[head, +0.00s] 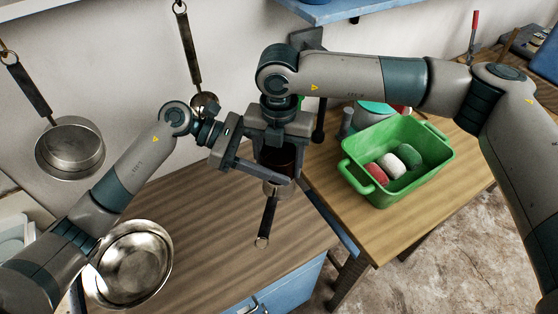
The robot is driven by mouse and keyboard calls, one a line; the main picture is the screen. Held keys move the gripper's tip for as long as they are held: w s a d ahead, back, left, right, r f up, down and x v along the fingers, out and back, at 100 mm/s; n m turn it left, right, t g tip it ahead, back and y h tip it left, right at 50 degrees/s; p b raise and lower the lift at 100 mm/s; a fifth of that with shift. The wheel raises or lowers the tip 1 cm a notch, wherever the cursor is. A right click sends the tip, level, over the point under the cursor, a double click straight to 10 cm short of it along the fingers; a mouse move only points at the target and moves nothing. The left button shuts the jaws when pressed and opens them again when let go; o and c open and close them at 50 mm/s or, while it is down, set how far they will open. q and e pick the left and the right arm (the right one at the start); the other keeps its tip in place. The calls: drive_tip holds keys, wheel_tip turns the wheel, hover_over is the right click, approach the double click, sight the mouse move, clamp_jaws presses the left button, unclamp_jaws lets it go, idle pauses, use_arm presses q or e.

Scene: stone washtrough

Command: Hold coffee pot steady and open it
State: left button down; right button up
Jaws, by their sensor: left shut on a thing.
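The coffee pot (277,161) shows as a dark brown body between my two grippers, at the right end of the wooden counter. Its top is hidden by my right gripper, and part of its side is behind the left gripper's finger. My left gripper (268,156) reaches in from the left and is shut on the pot's body. My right gripper (279,132) points down from above, directly over the pot's top. Its fingertips and the lid are too covered to tell whether it is open or touching.
A black-handled metal utensil (267,222) lies just in front of the pot. A steel bowl (130,262) is at the counter's left. A green basket (405,190) with several rounded items stands on the right table. Pans hang on the wall. Counter space between bowl and pot is clear.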

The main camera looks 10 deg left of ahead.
drive_tip(key=shift+o, duration=0.4)
drive_tip(key=shift+n, duration=1.7)
drive_tip(key=o, duration=1.2)
drive_tip(key=shift+r, duration=0.1)
drive_tip(key=shift+r, duration=2.2)
drive_tip(key=shift+r, duration=0.1)
drive_tip(key=shift+c, duration=0.6)
